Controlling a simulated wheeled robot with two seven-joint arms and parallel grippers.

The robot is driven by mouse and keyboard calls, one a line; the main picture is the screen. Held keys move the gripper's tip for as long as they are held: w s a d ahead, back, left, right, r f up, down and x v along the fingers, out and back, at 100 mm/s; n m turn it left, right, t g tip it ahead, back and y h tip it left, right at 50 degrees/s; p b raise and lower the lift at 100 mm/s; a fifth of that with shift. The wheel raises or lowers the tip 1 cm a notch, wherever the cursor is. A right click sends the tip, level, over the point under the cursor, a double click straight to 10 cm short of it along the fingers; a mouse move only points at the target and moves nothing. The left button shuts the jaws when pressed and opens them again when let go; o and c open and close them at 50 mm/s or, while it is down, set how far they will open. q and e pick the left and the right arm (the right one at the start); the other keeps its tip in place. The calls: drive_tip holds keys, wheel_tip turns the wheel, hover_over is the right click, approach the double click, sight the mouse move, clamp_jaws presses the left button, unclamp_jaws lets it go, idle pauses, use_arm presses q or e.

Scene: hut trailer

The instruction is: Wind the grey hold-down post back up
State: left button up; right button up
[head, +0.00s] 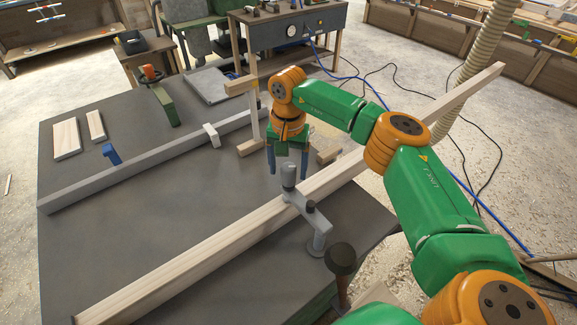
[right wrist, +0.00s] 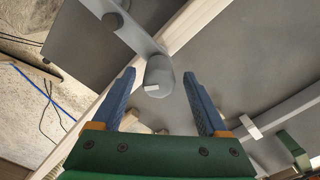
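The grey hold-down (head: 319,232) stands on the dark bench top, its arm reaching over a long pale timber (head: 235,235). Its upright post with a round grey head (head: 289,173) is at the arm's end, over the timber. In the right wrist view the round head (right wrist: 159,78) has a small white mark and lies between the fingertips. My right gripper (head: 288,172) points down with its blue fingers apart, one on each side of the head. The right wrist view shows a gap between each finger of my gripper (right wrist: 159,75) and the head. My left gripper is not in view.
A dark round-topped post (head: 341,259) stands near the bench's front right edge. A long grey fence (head: 150,162) with a blue stop (head: 111,154) crosses the bench behind. Loose wood pieces (head: 66,138) lie at the left. The bench between fence and timber is mostly clear.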

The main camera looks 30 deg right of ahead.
sight(288, 166)
drive_tip(key=shift+r, duration=0.1)
wheel_tip(288, 166, up, 6)
drive_tip(key=shift+r+b, duration=0.1)
drive_tip(key=shift+b, duration=0.65)
drive_tip(key=shift+a+r, duration=0.1)
drive_tip(key=shift+r, duration=0.3)
